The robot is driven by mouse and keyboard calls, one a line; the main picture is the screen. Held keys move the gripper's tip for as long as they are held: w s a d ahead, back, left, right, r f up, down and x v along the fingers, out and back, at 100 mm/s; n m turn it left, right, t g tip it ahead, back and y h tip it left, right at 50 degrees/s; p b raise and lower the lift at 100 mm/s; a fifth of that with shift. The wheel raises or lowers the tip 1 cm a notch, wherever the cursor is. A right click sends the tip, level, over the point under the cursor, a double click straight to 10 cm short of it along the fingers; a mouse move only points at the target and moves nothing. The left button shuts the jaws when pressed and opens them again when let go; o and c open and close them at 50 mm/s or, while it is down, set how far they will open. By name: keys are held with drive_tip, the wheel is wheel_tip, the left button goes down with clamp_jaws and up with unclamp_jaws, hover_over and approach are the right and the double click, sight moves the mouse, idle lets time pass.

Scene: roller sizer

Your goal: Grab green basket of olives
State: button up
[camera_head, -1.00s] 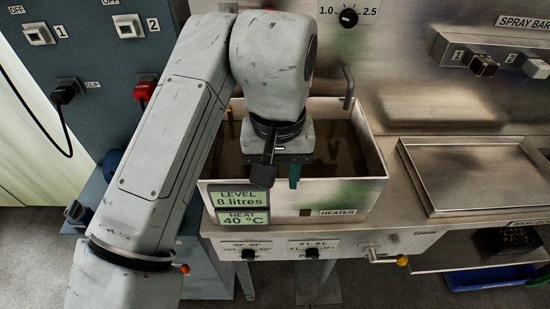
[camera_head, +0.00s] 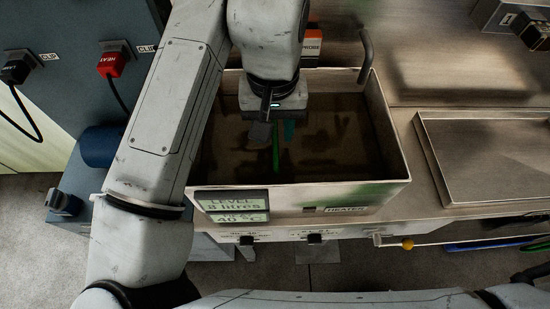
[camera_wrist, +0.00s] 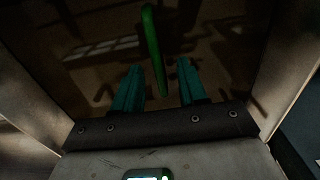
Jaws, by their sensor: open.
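A narrow bright green strip (camera_head: 275,155) shows in the steel tank (camera_head: 365,192), above or in dark brown liquid. It looks like the edge or handle of the green basket, but the basket's body and olives cannot be made out. The strip also shows in the wrist view (camera_wrist: 152,45), running up from between the fingers. My gripper (camera_head: 275,137) points down inside the tank, open, with its teal fingers (camera_wrist: 160,66) on either side of the strip's near end. I cannot tell whether either finger touches it.
The tank walls enclose my gripper on all sides. A bent pipe (camera_head: 366,58) rises at the back right rim, near an orange-topped probe box (camera_head: 311,42). A display panel (camera_head: 232,203) is on the front left. A shallow steel tray (camera_head: 490,160) lies to the right.

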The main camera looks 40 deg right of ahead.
sight(275, 140)
drive_tip(key=shift+s+f+p, duration=0.15)
drive_tip(key=shift+f+p, duration=0.05)
drive_tip(key=shift+f, duration=1.25)
drive_tip(key=shift+s+f+p, duration=0.1)
drive_tip(key=shift+f+p, duration=0.1)
drive_tip(key=shift+f, duration=1.2)
drive_tip(key=shift+c, duration=0.4)
clamp_jaws()
drive_tip(key=shift+r, duration=0.1)
